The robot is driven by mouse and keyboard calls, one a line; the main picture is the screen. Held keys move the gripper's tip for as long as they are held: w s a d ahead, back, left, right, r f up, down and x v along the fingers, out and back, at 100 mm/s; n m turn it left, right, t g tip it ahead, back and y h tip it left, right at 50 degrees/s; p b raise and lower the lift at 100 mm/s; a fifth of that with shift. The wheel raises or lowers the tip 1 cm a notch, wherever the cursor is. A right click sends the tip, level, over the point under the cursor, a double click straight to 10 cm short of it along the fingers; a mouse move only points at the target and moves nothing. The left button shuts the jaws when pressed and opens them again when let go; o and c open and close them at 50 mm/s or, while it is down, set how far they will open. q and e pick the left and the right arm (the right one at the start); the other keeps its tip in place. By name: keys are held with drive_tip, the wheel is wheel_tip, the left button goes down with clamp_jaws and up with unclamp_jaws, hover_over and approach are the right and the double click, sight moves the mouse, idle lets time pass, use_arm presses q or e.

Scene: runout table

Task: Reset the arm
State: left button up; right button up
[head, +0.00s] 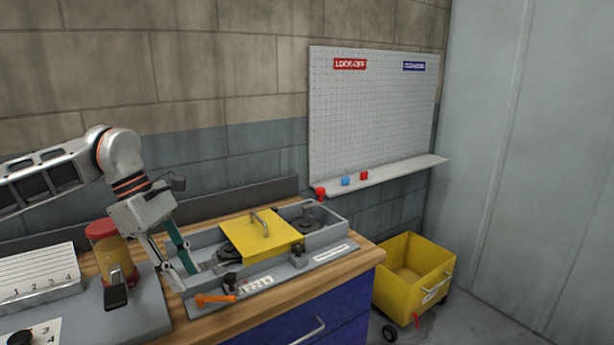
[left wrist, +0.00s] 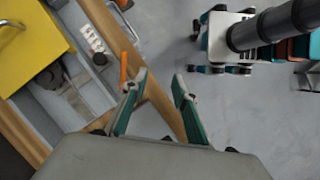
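My left gripper (head: 187,279) reaches down from the left, above the near left end of a grey fixture (head: 326,232) on the bench. Its two teal-and-grey fingers are apart with nothing between them; the left wrist view shows the same gap (left wrist: 160,76). An orange lever (head: 215,299) lies at the fixture's front left corner, to the right of the fingertips. It also shows beside the left finger in the left wrist view (left wrist: 124,70). A yellow cover plate with a handle (head: 250,240) sits on the fixture. My right gripper is in neither view.
A red-topped amber jar (head: 105,245) and a numbered block (head: 38,278) stand left on the wooden bench (head: 365,257). A yellow wheeled bin (head: 415,270) stands on the floor at right. A pegboard (head: 370,115) with a shelf hangs behind. Open floor (left wrist: 235,115) lies beside the bench.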

use_arm(q)
drive_tip(key=s+d+f+n+h, duration=0.25)
drive_tip(key=d+n+h, duration=0.2)
drive_tip(key=d, duration=0.55)
drive_tip(key=s+d+f+n+t+h, duration=0.1)
drive_tip(key=s+d+n+h, duration=0.4)
drive_tip(key=d, duration=0.4)
drive_tip(key=s+d+f+n+h, duration=0.15)
drive_tip(key=d+n+h, duration=0.25)
drive_tip(key=d+h, duration=0.45)
drive_tip(key=w+a+f+n+t+y, duration=0.1)
drive_tip(key=a+f+n+t+y, duration=0.6)
drive_tip(key=n, duration=0.7)
drive_tip(key=w+a+f+n+t+y, duration=0.2)
drive_tip(key=a+f+n+t+y, duration=0.25)
drive_tip(key=f+n+t, duration=0.65)
drive_tip(key=s+a+f+n+g+y, duration=0.3)
drive_tip(key=s+a+f+n, duration=0.3)
drive_tip(key=s+f, duration=0.2)
drive_tip(key=s+a+f+n+g+y, duration=0.4)
drive_tip(key=s+a+f+n+y, duration=0.1)
drive_tip(key=f, duration=0.5)
drive_tip(key=s+a+n, duration=0.1)
drive_tip(key=s+n, duration=0.1)
drive_tip(key=s, duration=0.1)
drive_tip(key=shift+f, duration=0.4)
